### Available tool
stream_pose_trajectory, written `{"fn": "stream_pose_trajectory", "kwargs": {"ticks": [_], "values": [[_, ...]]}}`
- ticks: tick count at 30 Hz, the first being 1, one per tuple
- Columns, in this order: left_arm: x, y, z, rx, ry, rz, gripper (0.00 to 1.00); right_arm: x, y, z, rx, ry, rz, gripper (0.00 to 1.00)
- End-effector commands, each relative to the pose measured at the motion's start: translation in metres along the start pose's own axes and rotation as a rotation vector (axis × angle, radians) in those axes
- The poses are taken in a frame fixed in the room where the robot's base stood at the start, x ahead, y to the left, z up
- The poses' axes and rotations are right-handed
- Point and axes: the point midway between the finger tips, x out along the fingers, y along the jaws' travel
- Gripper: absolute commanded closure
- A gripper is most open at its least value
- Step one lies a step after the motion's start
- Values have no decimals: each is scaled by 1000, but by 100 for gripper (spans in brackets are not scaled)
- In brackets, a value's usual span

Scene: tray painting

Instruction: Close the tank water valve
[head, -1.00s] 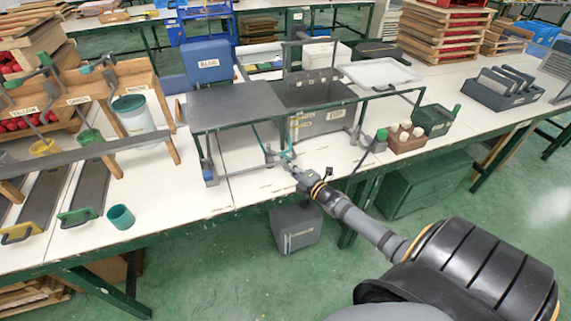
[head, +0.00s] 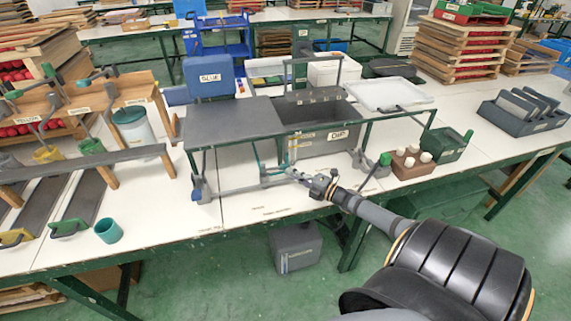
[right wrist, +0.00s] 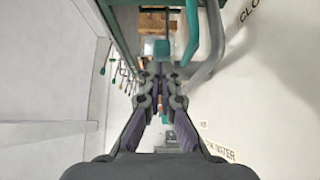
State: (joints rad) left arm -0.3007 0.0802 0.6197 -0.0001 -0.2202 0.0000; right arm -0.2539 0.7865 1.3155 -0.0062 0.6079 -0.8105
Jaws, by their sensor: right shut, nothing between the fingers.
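A curved teal lever, which looks like the valve handle (right wrist: 191,32), shows in the right wrist view beside a grey pipe (right wrist: 213,45). Teal parts also show in the head view just left of the tank front, too small to tell the lever's angle. My right gripper (head: 291,171) is shut and empty, low beside these parts. In the right wrist view its fingertips (right wrist: 161,72) are together, left of and below the lever; contact is unclear. My left gripper is out of view.
The green frame (head: 235,141) stands close over the gripper. A brown holder with white-topped items (head: 408,165) and a green box (head: 449,145) stand to the right. A teal cup (head: 108,231) is at the front left. The table front below the frame is clear.

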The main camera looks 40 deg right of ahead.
Motion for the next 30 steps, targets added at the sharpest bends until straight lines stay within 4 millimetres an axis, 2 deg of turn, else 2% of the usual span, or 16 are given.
{"fn": "stream_pose_trajectory", "kwargs": {"ticks": [12, 30], "values": [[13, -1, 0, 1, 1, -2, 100, 9, 1, 20, 0, -6, 3, 100], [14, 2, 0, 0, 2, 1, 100, 12, 4, 25, -4, -10, 3, 100]]}}
